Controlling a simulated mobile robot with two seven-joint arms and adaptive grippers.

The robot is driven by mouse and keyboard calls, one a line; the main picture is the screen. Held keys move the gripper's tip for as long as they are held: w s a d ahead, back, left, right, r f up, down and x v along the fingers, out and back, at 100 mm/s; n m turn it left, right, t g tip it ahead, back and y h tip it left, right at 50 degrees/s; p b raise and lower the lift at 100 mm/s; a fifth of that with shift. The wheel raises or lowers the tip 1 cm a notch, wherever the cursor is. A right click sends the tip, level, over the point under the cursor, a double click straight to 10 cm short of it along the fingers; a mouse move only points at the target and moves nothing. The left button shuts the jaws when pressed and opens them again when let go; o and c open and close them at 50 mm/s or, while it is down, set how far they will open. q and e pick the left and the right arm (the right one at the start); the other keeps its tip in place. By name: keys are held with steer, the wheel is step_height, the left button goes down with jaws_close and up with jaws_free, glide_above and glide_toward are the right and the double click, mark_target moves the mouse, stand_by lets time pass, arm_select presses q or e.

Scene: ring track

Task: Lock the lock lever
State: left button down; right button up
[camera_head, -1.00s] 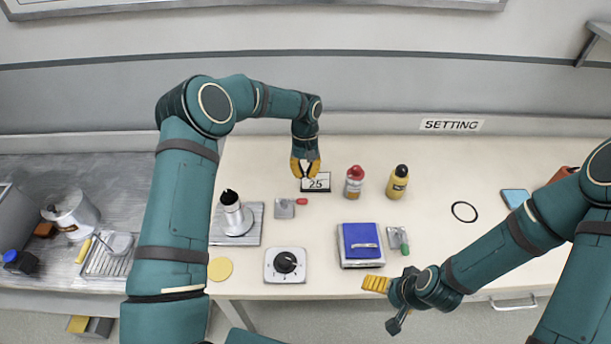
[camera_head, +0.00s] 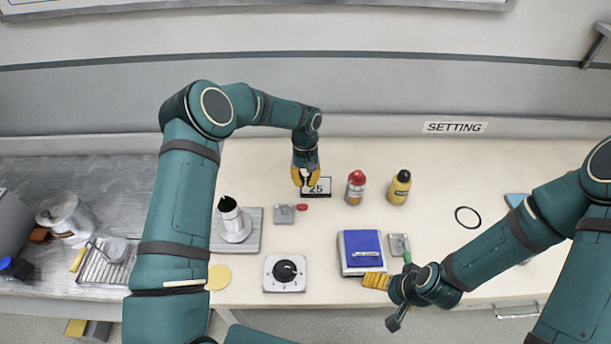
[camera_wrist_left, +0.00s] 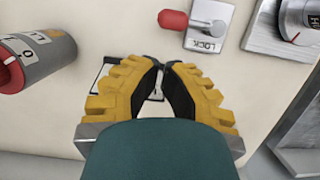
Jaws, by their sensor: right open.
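The lock lever is a grey plate (camera_head: 284,215) with a red handle (camera_head: 302,207) pointing right, on the table in front of my left gripper. In the left wrist view, the plate (camera_wrist_left: 207,28) reads LOCK and the red handle (camera_wrist_left: 173,19) points left, beyond my fingertips and apart from them. My left gripper (camera_head: 304,184) hangs over the table in front of a card reading 25 (camera_head: 322,188). Its fingertips (camera_wrist_left: 160,65) come together with nothing held. My right gripper (camera_head: 376,281) is open at the front edge of the blue-topped box, its fingers partly hidden.
A red-capped jar (camera_head: 355,190) and a yellow bottle (camera_head: 399,188) stand right of my left gripper. A dial (camera_head: 286,271), a blue-topped box (camera_head: 361,246), a green-handled lever (camera_head: 399,243) and a metal cup stand (camera_head: 233,228) are nearby. The table's back right is mostly clear.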

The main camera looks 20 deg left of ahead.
arm_select(q)
steer(key=x, duration=0.6)
steer(key=shift+f, duration=0.1)
arm_select(e)
steer(key=shift+d, duration=0.1)
